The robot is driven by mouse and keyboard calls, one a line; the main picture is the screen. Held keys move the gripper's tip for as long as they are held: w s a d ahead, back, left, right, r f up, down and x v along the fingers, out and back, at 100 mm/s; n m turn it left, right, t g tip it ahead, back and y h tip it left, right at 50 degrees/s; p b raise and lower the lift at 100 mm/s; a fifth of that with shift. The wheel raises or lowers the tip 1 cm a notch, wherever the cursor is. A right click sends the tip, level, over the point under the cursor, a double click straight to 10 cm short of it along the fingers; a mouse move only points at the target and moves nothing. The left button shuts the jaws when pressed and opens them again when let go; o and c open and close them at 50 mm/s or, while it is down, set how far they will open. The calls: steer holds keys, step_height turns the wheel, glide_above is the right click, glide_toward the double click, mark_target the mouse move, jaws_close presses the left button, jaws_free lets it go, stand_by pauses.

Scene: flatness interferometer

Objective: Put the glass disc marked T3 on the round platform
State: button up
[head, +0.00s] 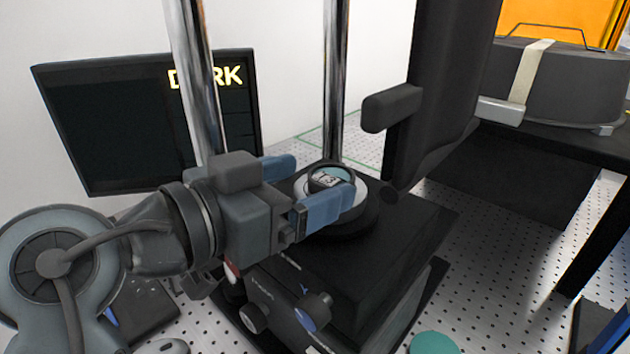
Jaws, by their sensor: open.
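The glass disc marked T3 (330,176) has a pale teal face, a dark rim and a label. It appears to lie flat on the round platform (360,212), which shows a light ring above a dark base. My gripper (323,178) comes in from the left with its blue fingers apart, one on the far left side of the disc and one on the near side. The near finger hides part of the disc's edge and of the platform. I cannot tell whether either finger touches the disc.
A dark column (440,90) stands close on the right. A monitor (90,125) reads "DARK", partly hidden. A teal round thing (434,343) lies at the bottom.

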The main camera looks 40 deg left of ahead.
steer(key=b+v, duration=0.2)
steer(key=v, duration=0.8)
steer(key=shift+f, duration=0.1)
